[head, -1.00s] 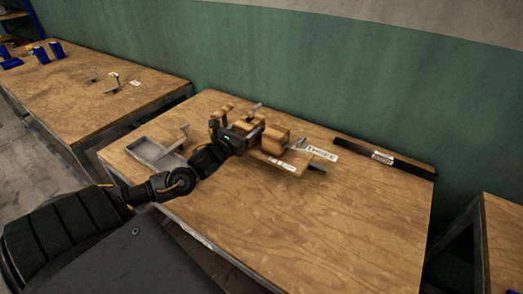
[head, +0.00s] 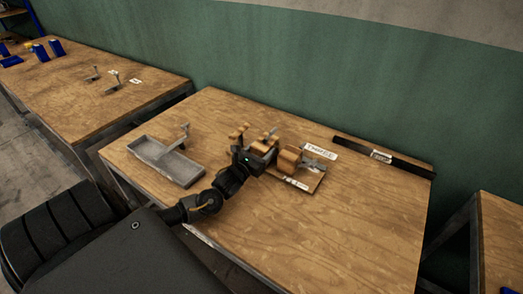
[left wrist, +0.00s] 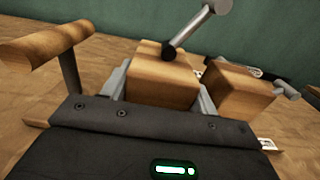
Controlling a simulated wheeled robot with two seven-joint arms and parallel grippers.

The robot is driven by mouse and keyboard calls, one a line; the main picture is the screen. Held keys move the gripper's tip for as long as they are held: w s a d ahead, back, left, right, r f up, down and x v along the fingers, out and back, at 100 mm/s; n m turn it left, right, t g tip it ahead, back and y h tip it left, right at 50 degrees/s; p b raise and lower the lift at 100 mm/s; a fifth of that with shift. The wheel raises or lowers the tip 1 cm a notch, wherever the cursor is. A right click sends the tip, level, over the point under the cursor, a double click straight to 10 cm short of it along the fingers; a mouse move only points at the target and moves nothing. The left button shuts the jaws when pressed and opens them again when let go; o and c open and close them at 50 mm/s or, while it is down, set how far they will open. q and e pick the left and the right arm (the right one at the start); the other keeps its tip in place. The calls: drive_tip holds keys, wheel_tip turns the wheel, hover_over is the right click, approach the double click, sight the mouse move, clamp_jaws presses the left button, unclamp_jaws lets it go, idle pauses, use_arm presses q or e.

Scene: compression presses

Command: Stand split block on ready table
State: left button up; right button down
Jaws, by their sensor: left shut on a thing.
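In the left wrist view a wooden block (left wrist: 160,82) sits between the fingers of my left gripper (left wrist: 163,78), which is shut on it. A second wooden block (left wrist: 238,92) stands just to its right, separated by a gap. In the head view my left gripper (head: 268,147) is at the middle of the table, and the second block (head: 290,159) is beside it, over a flat wooden board (head: 308,182). A metal rod with a round end (left wrist: 203,25) reaches the top of the held block. A wooden handle (left wrist: 45,45) stands to the left. My right gripper is not in view.
A grey metal tray (head: 183,171) lies left on the wooden table (head: 320,230). A white label (head: 319,149) and a dark bar (head: 385,157) are at the back. The front and right of the table are clear. Another table (head: 75,95) stands at left.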

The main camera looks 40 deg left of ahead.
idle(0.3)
use_arm(q)
drive_tip(key=o, duration=1.6)
drive_tip(key=shift+o, duration=0.2)
drive_tip(key=shift+s, duration=0.1)
drive_tip(key=shift+s+p, duration=0.35)
drive_tip(key=s+p, duration=0.1)
drive_tip(key=s, duration=0.2)
drive_tip(key=s+d+p, duration=0.1)
drive_tip(key=s+p, duration=0.1)
drive_tip(key=s, duration=0.2)
drive_tip(key=s+p, duration=0.2)
drive_tip(key=s, duration=0.1)
drive_tip(key=shift+s+d+r, duration=0.15)
drive_tip(key=shift+s, duration=0.45)
drive_tip(key=shift+p, duration=0.3)
